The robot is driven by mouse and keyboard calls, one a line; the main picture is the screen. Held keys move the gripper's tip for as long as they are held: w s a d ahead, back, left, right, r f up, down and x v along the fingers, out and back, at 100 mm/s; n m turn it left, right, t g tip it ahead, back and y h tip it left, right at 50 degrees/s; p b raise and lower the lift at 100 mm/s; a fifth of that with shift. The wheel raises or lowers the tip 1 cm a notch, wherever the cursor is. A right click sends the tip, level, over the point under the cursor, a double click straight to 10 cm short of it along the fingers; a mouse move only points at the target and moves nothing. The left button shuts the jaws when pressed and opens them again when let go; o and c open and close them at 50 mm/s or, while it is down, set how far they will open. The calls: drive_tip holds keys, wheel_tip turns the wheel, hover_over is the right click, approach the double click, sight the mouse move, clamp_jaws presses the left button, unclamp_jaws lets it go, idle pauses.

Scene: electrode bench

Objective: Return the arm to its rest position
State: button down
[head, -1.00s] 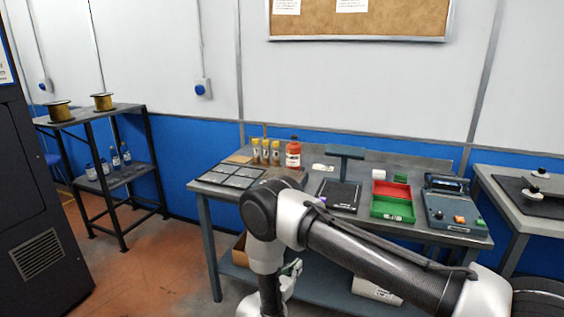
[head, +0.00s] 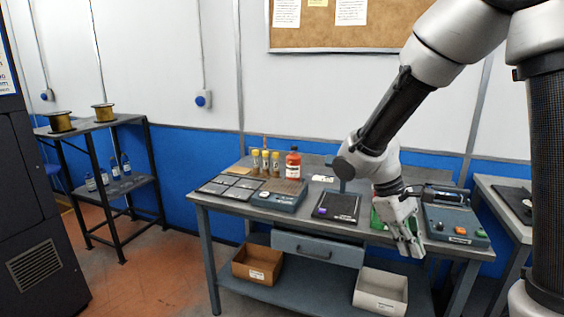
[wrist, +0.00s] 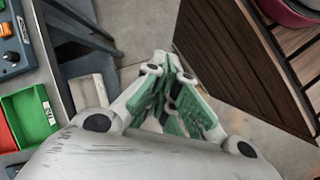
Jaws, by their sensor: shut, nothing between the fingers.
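My gripper (head: 412,246) hangs pointing down in front of the right part of the bench in the head view. My arm is raised and reaches in from the upper right. The gripper's green-padded fingers (wrist: 176,88) are closed together with nothing between them in the wrist view. The workbench (head: 262,212) stands behind the gripper. The arm and gripper hide most of the green bin in the head view; the wrist view shows the green bin (wrist: 30,116) at left.
A blue-grey device (head: 455,222) sits on the bench's right end. A black pad (head: 338,207), a red bottle (head: 293,164) and several yellow-capped vials stand left of it. A brown box (head: 257,266) and white box (head: 381,291) are on the lower shelf. A wooden slatted unit (wrist: 250,60) is right in the wrist view.

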drive_tip(key=s+d+r+m+t+y, duration=0.2)
drive_tip(key=s+d+r+m+t, duration=0.1)
drive_tip(key=s+r, duration=0.2)
drive_tip(key=s+d+r+m+t+y, duration=0.2)
drive_tip(key=s+d+r+m+t, duration=0.2)
drive_tip(key=r, duration=0.5)
drive_tip(key=shift+s+d+r+y, duration=0.15)
drive_tip(key=shift+s+r+y, duration=0.2)
drive_tip(key=shift+s, duration=0.85)
